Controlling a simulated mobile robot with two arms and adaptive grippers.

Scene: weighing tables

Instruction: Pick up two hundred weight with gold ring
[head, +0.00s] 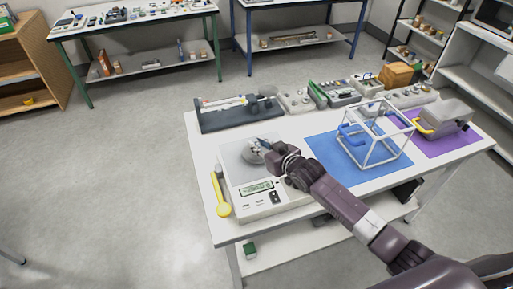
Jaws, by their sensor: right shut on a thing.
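My right gripper (263,149) reaches in from the lower right over the pan of the white scale (248,206). It is shut on a small grey metal weight (252,155) at the scale's pan. The weight is partly hidden by my fingers, and I cannot make out a gold ring on it. Whether it touches the pan is too small to tell. The scale's green display faces the front of the table. My left gripper is not in view.
A yellow spoon-like tool (221,193) lies left of the scale. A white wire-frame cube (367,137) stands on a blue mat (325,165) to the right. A grey device (443,117) sits on a purple mat (447,145). A dark tray (225,116) and equipment line the table's back.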

